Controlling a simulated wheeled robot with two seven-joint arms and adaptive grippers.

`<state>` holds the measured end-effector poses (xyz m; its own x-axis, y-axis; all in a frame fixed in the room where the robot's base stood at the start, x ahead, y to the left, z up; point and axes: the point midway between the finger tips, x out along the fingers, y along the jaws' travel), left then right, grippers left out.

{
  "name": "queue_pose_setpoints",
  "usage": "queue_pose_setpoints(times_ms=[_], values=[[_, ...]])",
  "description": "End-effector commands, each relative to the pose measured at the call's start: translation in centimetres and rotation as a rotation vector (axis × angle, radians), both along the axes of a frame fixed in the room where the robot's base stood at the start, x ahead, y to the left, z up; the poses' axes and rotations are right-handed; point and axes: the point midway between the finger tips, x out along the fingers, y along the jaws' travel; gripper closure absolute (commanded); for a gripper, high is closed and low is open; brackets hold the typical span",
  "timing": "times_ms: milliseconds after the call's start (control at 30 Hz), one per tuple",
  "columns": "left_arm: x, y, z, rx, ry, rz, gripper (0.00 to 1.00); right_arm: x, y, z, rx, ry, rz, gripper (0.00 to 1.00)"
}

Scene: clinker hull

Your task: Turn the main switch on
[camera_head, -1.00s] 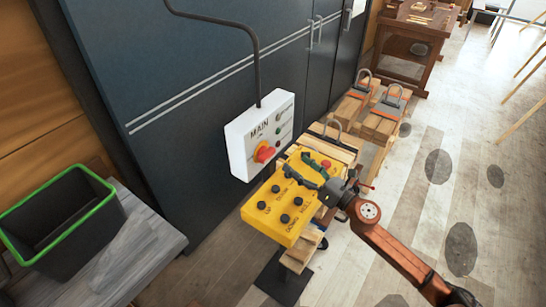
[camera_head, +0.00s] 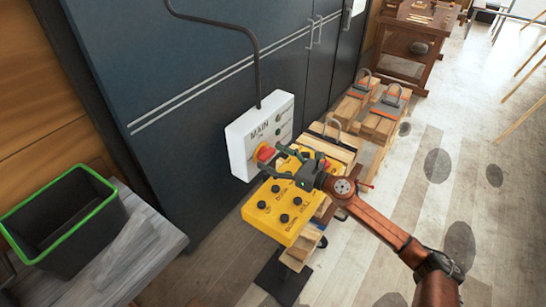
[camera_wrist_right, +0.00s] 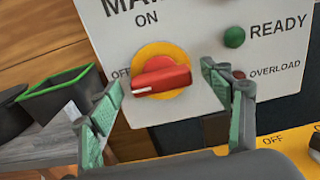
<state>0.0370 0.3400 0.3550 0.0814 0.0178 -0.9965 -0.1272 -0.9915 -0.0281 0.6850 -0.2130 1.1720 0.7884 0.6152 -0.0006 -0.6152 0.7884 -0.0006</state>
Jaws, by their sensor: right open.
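The main switch is a red knob on a yellow disc (camera_head: 265,152) on a white panel (camera_head: 241,148) marked MAIN. In the right wrist view the red knob (camera_wrist_right: 160,78) lies nearly level, with its left end by the word OFF; ON is printed above it. My right gripper (camera_head: 273,161) is open in front of the knob. In the right wrist view its green-padded fingers (camera_wrist_right: 161,85) stand to the left and right of the knob, with nothing held. Contact with the knob cannot be told. My left gripper is not in view.
A yellow control box (camera_head: 262,219) with black knobs sits below the panel on a wooden stand. The panel is in front of a dark cabinet (camera_head: 200,70). A black bin with a green rim (camera_head: 100,183) stands on a grey bench at left. Open floor lies right.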

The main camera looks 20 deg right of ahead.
Motion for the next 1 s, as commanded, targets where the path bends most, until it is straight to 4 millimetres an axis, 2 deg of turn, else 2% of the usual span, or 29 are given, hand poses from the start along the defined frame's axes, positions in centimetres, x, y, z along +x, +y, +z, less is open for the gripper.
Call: queue_pose_setpoints(times_ms=[167,767,1000], values=[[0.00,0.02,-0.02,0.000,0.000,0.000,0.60,-0.01,0.00,-0.03,0.000,0.000,0.000,0.28],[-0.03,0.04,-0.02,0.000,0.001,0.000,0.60,-0.04,-0.02,-0.01,0.001,0.001,0.000,0.69],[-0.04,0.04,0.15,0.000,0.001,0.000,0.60,-0.04,-0.02,0.03,0.018,0.014,0.000,0.69]])
